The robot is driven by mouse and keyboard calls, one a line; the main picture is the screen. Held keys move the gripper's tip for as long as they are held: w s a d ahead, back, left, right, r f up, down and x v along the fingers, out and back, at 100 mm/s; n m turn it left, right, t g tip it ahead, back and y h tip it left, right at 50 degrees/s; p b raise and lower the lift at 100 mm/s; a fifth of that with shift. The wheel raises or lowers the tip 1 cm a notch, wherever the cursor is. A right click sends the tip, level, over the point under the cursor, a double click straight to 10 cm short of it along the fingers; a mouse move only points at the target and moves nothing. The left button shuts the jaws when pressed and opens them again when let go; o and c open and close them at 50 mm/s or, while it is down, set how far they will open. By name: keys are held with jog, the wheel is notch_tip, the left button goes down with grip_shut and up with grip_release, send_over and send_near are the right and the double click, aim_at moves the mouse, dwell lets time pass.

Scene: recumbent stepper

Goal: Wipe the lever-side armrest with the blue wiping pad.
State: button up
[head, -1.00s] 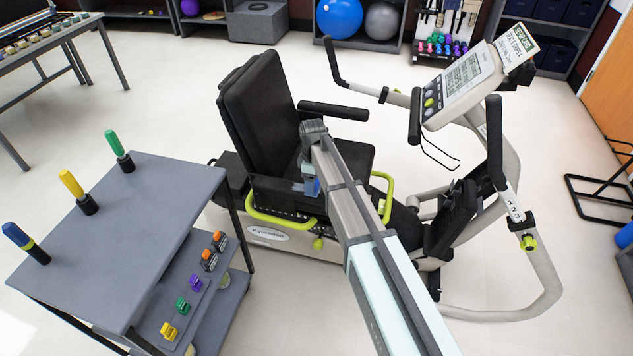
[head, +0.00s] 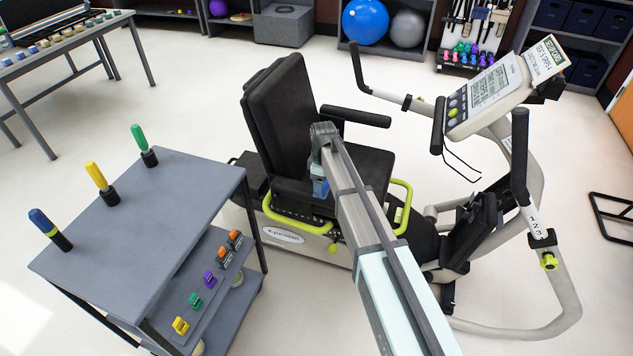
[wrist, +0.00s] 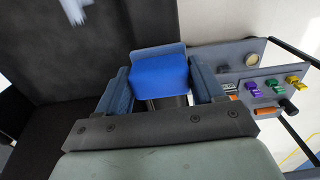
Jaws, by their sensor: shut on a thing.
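My gripper (head: 319,182) is over the near side of the stepper's seat and shut on the blue wiping pad (wrist: 160,77). In the wrist view the pad sits between the two fingers, with a flat blue-grey plate along its far edge. A little of the pad's blue also shows in the head view (head: 320,188). The near armrest (head: 290,194), on the side with the green lever knob (head: 333,248), is black and partly hidden by my gripper and arm. The pad is at or just above this armrest; I cannot tell whether they touch.
The black seat back (head: 283,100) rises just left of my gripper. The far armrest (head: 355,116) is across the seat. A grey cart (head: 150,215) with upright coloured handles stands at the left. The console (head: 490,90) and handlebars are at the right.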

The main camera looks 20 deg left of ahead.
jog(key=d, duration=0.6)
jog(key=shift+r, duration=0.1)
notch_tip(320, 180, up, 8)
jog(key=shift+a, duration=0.15)
dwell(0.9)
